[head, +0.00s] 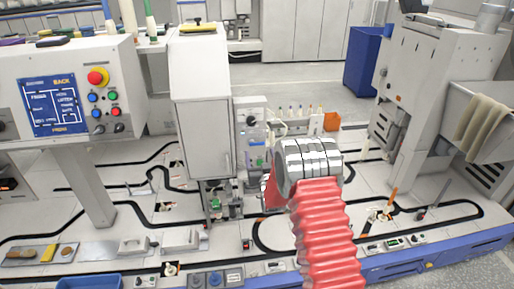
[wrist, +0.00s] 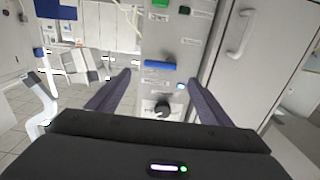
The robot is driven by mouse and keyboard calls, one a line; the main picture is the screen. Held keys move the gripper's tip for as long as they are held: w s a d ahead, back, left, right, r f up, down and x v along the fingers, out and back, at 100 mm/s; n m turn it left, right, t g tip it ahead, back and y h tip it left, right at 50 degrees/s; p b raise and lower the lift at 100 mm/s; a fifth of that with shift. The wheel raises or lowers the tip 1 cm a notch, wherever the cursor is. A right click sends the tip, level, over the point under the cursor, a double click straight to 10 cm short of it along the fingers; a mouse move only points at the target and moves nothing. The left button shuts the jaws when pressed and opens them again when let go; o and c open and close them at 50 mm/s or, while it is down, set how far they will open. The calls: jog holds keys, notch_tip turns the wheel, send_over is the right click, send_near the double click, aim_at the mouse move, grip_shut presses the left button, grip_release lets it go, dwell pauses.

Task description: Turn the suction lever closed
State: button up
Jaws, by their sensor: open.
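A blue bar-shaped lever (wrist: 160,65) lies crosswise on a narrow light-grey panel (wrist: 150,40) in the wrist view. I take it for the suction lever, though its label is too small to read. A black knob (wrist: 162,111) sits on the same panel, nearer my gripper in the picture. My gripper (wrist: 160,78) is open, with its two dark fingers apart on either side of the panel's lower part and nothing between them in its grasp. The blue lever appears just beyond the fingertips; the depth gap is unclear. In the head view my arm hides the gripper's fingers.
The panel (head: 251,110) stands right of a grey cabinet (head: 203,100) in the head view. A cabinet door with a white handle (wrist: 238,35) is close on the right in the wrist view. A control box (head: 70,90) with a red button stands at left.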

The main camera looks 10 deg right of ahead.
aim_at(257, 144)
jog(key=shift+w, duration=3.3)
jog(key=c, duration=1)
jog(key=shift+a, duration=0.2)
jog(key=shift+c, duration=0.2)
jog(key=shift+d, duration=0.1)
